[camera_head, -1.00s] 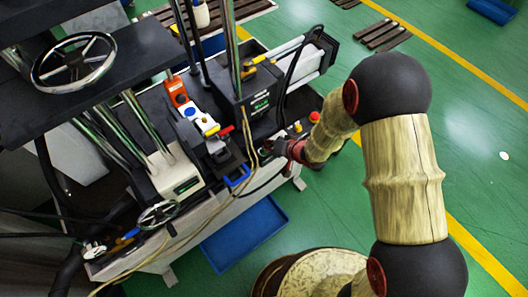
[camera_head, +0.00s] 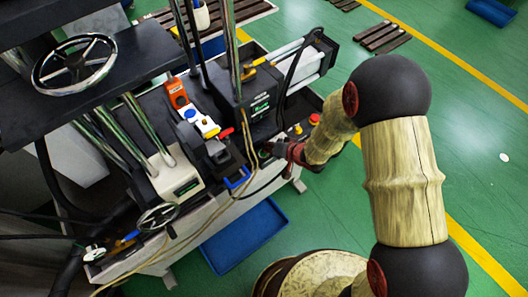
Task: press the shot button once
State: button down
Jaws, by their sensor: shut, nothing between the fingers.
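My gripper (camera_head: 268,150) is at the front right edge of the machine, its dark and red fingers pointing left. It looks shut and empty. A small round green button (camera_head: 263,154) shows on the machine right by the fingertips; whether they touch it cannot be told. A yellow button (camera_head: 298,129) and a red button on a yellow base (camera_head: 314,118) sit on the panel behind the gripper. No label naming the shot button is readable.
An orange control box (camera_head: 177,95) and a white unit with a blue button (camera_head: 190,114) stand left of a black block (camera_head: 246,104). Beige hoses hang in front of the machine. A blue tray (camera_head: 243,236) lies on the green floor below. A handwheel (camera_head: 158,216) is at lower left.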

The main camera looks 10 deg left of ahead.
jog(key=shift+f, duration=0.45)
jog(key=shift+s+d, duration=0.1)
dwell(0.4)
jog(key=shift+r, duration=0.1)
jog(key=shift+r+p, duration=0.25)
jog(key=shift+p, duration=0.15)
notch_tip(320, 180, up, 6)
jog(key=p, duration=0.6)
dwell(0.8)
